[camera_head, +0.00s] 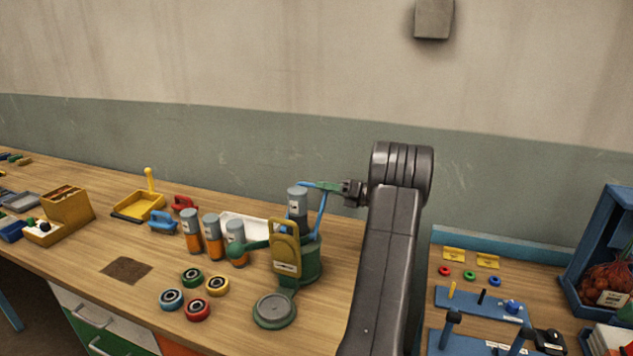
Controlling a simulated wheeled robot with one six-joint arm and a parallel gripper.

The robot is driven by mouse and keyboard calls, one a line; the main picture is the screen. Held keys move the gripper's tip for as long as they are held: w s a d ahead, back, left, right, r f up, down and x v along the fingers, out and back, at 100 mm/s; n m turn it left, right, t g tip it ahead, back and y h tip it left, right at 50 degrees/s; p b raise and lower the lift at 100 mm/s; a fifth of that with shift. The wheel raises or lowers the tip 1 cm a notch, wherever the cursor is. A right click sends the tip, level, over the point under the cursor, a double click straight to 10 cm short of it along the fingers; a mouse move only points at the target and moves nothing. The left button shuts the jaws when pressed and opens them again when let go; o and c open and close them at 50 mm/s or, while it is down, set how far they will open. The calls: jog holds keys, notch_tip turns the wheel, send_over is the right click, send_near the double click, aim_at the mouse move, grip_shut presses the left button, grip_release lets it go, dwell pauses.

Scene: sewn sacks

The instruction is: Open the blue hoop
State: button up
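The blue hoop (321,213) is a thin blue bar on the green machine (310,260). It rises on the right of a grey-topped cylinder (297,203) and bends left across near its top. My gripper (328,187) reaches in from the right at the hoop's upper corner. Its fingertips overlap the blue bar in this view; I cannot tell whether they touch or grip it. The fingers are too small to tell if they are open or shut. A yellow upright frame (285,238) hides part of the machine.
Several coloured rings (192,278) lie in front, beside a round grey plate (275,310). My arm covers the bench's right end. A second bench (470,273) holds blue fixtures.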

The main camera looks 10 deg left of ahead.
jog(key=shift+w+a+p, duration=0.2)
jog(key=shift+a, duration=0.65)
jog(key=shift+w+a+p, duration=0.15)
jog(key=shift+a+p, duration=0.05)
jog(key=shift+a, duration=0.65)
grip_shut()
